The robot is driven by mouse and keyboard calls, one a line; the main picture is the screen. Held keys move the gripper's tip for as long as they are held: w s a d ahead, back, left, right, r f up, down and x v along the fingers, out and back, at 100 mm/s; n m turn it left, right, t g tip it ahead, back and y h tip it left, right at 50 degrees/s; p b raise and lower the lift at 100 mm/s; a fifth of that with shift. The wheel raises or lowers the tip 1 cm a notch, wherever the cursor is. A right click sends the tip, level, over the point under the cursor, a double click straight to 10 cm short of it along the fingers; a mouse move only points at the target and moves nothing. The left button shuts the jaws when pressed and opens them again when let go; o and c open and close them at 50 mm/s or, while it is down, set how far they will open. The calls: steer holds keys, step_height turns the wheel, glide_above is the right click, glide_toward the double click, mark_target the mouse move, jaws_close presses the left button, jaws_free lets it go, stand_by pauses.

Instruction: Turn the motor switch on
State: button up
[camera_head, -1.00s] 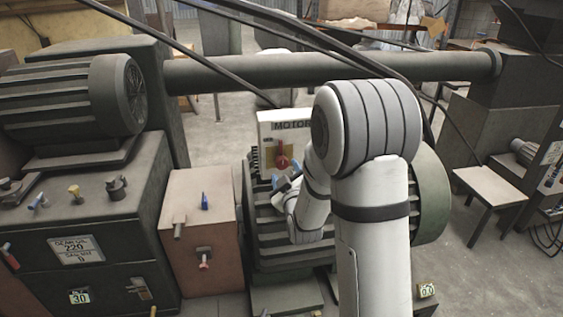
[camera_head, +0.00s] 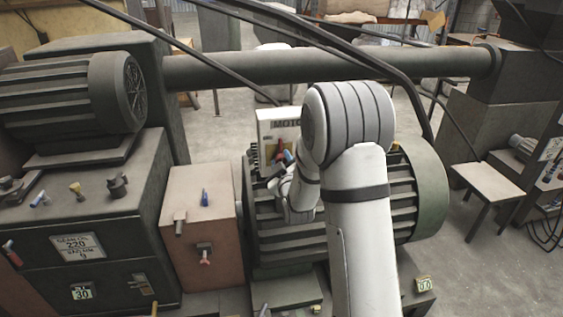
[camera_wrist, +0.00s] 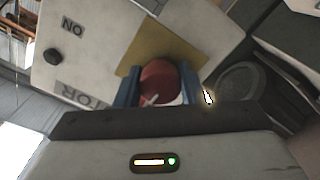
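The motor switch is a red round knob (camera_head: 279,145) on a yellow plate of a white box (camera_head: 277,121) labelled MOTOR. In the wrist view the knob (camera_wrist: 159,80) sits between my gripper's two blue fingers (camera_wrist: 159,92), in front of the yellow plate (camera_wrist: 150,45). The fingers are apart, one on each side of the knob; I cannot tell whether they touch it. In the head view my gripper (camera_head: 280,163) is at the knob and partly hides it. An ON label (camera_wrist: 72,26) shows upside down in the wrist view, near a black round spot (camera_wrist: 53,57).
The box stands by a large green ribbed motor (camera_head: 425,190). A brown box (camera_head: 200,230) with small handles and a dark cabinet (camera_head: 100,225) stand to the left. A thick pipe (camera_head: 300,68) and black cables pass behind and above. A stool (camera_head: 490,182) stands at right.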

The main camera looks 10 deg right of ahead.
steer(key=c, duration=0.4)
steer(key=shift+f+m+b, duration=0.2)
steer(key=shift+m+b, duration=0.1)
steer(key=shift+b, duration=0.6)
steer(key=m+b, duration=0.1)
steer(key=b, duration=0.3)
steer(key=shift+f+m, duration=0.2)
steer(key=shift+m, duration=0.2)
steer(key=m+b, duration=0.4)
steer(key=b, duration=0.3)
steer(key=shift+m+b, duration=0.3)
steer(key=m+b, duration=0.4)
steer(key=b, duration=0.2)
steer(key=shift+r, duration=0.1)
steer(key=m+b, duration=0.5)
steer(key=shift+r, duration=0.15)
steer(key=shift+r+m+b, duration=0.15)
steer(key=shift+m+b, duration=0.6)
steer(key=shift+m, duration=0.15)
